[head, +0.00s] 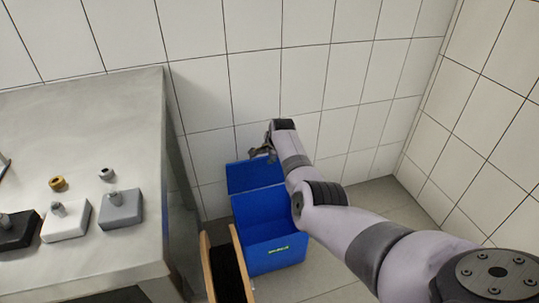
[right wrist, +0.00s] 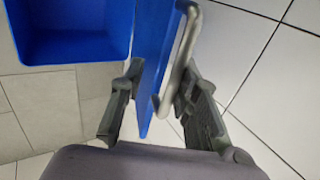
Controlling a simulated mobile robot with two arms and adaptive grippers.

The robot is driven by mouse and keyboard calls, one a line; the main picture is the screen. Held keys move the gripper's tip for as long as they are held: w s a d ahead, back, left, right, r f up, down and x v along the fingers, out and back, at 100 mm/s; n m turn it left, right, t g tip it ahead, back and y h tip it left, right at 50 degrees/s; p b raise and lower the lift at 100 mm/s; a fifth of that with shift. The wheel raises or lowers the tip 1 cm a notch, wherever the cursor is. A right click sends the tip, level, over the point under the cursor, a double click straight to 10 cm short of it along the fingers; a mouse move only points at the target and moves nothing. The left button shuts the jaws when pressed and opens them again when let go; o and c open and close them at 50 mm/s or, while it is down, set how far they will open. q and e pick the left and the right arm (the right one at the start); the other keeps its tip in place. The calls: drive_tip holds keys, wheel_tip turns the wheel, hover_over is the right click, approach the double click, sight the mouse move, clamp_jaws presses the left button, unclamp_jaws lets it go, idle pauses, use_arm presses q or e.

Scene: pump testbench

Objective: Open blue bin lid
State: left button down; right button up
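The blue bin (head: 275,258) stands on the floor beside the bench, its inside exposed. Its blue lid (head: 252,176) is raised at the back, near the tiled wall. My right gripper (head: 262,152) is at the lid's top edge. In the right wrist view the fingers (right wrist: 160,92) are apart, one on each side of the lid (right wrist: 158,70) and its metal handle (right wrist: 181,55). A gap shows between the left-hand finger and the lid; the other finger is close to the handle, and I cannot tell whether they touch. My left gripper is not in view.
A metal bench (head: 110,262) at left carries a black, a white (head: 66,222) and a grey block (head: 121,209) and small round parts. A wood-edged dark box (head: 226,270) stands between bench and bin. Tiled walls close off the back and right.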

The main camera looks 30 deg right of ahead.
drive_tip(key=shift+s+r, duration=0.1)
drive_tip(key=v, duration=1.1)
drive_tip(key=shift+s+r, duration=0.2)
drive_tip(key=shift+r, duration=0.05)
drive_tip(key=shift+a, duration=0.1)
